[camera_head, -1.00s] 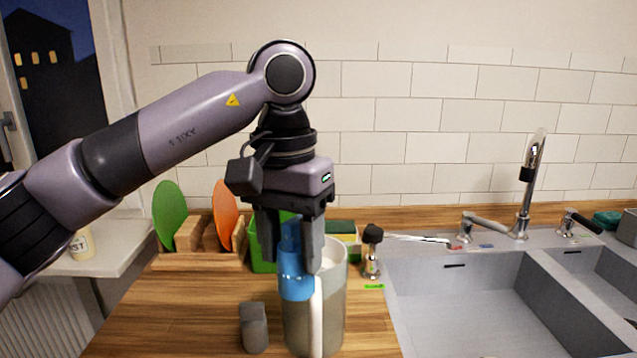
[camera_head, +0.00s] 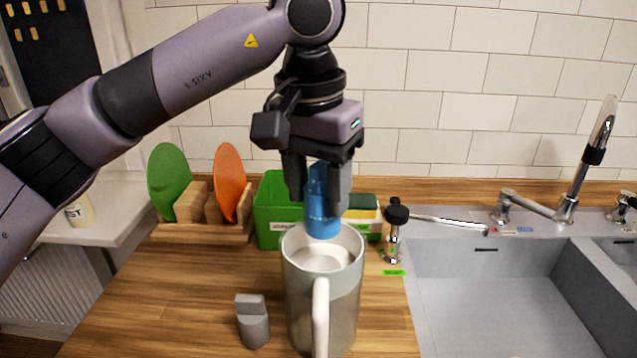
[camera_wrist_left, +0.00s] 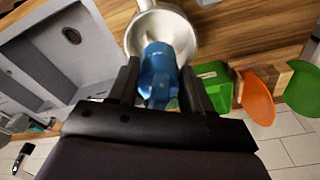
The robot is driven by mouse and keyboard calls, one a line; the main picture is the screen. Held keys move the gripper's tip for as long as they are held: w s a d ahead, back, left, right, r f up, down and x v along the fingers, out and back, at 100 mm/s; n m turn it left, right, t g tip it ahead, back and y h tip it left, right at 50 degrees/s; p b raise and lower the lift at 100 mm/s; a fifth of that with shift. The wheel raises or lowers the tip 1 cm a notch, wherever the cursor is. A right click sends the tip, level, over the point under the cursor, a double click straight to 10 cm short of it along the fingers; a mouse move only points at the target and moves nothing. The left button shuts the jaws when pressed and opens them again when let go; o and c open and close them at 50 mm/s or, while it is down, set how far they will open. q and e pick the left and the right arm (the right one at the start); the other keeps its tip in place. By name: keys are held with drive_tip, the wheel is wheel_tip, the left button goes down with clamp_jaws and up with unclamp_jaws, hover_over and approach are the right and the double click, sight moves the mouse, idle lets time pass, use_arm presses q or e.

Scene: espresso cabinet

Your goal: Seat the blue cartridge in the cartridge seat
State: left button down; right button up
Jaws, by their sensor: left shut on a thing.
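The blue cartridge (camera_head: 321,212) is upright between the fingers of my left gripper (camera_head: 318,190), which is shut on it. Its lower end hangs below the fingertips. It overlaps the far rim of a metal jug-like vessel (camera_head: 303,300) with a pale handle, and appears to be over the vessel's open mouth. In the left wrist view the cartridge (camera_wrist_left: 158,72) lies between the fingers, with the round vessel (camera_wrist_left: 184,36) beyond it. A pale round surface shows inside the vessel; I cannot tell whether this is the cartridge seat. My right gripper is not in view.
A small grey block (camera_head: 253,322) stands left of the vessel. Behind are a green bin (camera_head: 268,235), a rack with green and orange plates (camera_head: 229,183) and a sponge (camera_head: 362,201). A black-topped metal fitting (camera_head: 396,215) and the sink (camera_head: 480,275) are on the right.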

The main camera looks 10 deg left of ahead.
sight(313, 194)
use_arm(q)
drive_tip(key=shift+f+b, duration=1.95)
drive_tip(key=shift+f, duration=0.95)
drive_tip(key=shift+p, duration=0.3)
drive_tip(key=shift+f+b, duration=1.7)
drive_tip(key=shift+f, duration=0.7)
drive_tip(key=shift+c, duration=2)
unclamp_jaws()
drive_tip(key=shift+r, duration=0.1)
drive_tip(key=r, duration=0.7)
drive_tip(key=shift+s+a, duration=0.1)
drive_tip(key=shift+s, duration=0.25)
